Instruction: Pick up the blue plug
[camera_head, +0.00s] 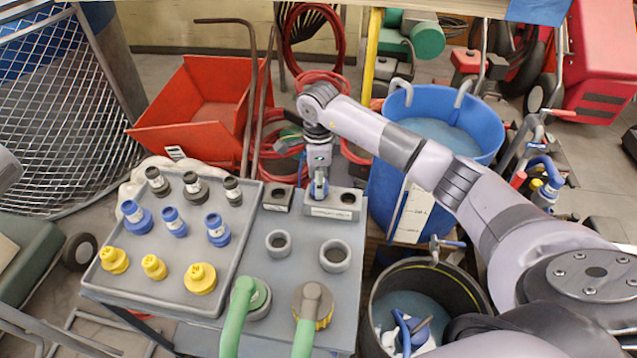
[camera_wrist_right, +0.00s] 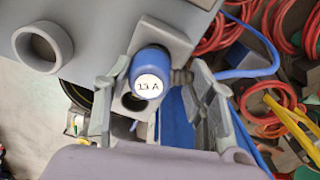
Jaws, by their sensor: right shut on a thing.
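A blue plug (camera_wrist_right: 152,68) with a white end label, which seems to read "11 A" or "13 A", is between the fingers of my right gripper (camera_wrist_right: 160,95) in the right wrist view. The right gripper is shut on it. In the head view my right gripper (camera_head: 319,185) points down at the grey two-hole block (camera_head: 345,207), with a bit of blue showing between its fingers. Whether the plug is in the block or just above it cannot be told. Three more blue plugs (camera_head: 174,222) stand in the middle row of the grey tray (camera_head: 130,292). My left gripper is out of view.
Dark plugs (camera_head: 192,182) and yellow plugs (camera_head: 200,278) fill the tray's other rows. Two grey rings (camera_head: 335,256) and two green-handled hose fittings (camera_head: 237,315) are on the table right of the tray. A blue tub (camera_head: 480,125) and a dark bucket (camera_head: 455,290) stand to the right.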

